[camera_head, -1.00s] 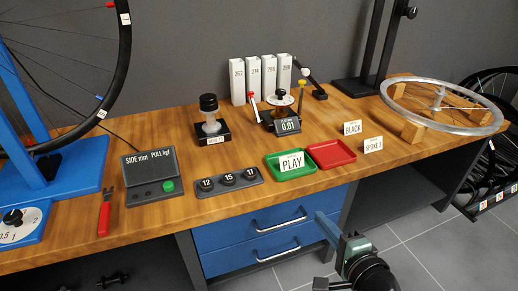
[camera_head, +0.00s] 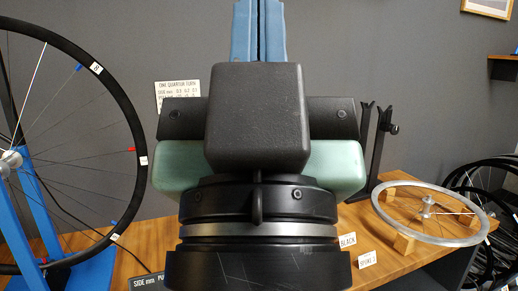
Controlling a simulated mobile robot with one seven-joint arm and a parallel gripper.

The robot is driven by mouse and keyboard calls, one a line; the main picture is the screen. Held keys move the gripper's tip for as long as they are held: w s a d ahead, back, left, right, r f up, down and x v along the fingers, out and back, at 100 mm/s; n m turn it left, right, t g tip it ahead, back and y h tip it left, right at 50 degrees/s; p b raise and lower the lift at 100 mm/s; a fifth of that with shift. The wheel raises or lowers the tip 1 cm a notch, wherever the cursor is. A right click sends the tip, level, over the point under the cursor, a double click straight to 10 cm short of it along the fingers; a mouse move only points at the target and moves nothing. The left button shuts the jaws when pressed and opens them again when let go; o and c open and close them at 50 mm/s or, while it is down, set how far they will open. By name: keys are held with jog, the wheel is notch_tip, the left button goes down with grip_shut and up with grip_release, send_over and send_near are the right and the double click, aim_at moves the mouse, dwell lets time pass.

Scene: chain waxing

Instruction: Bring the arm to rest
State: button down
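My gripper (camera_head: 258,28) is raised close in front of the camera and fills the middle of the head view. Its blue fingers point up at the top edge and lie side by side with only a thin dark line between them. I see nothing held in it. The fingertips reach the top of the picture. My wrist and gripper body hide the middle of the workbench and most of what stands there.
A wheel (camera_head: 146,185) in a blue stand (camera_head: 88,272) is at left. Several wheels (camera_head: 497,190) are at far right.

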notch_tip(320, 180, up, 33)
jog(key=p, duration=3)
jog(key=shift+f, duration=0.2)
jog(key=shift+w, duration=0.1)
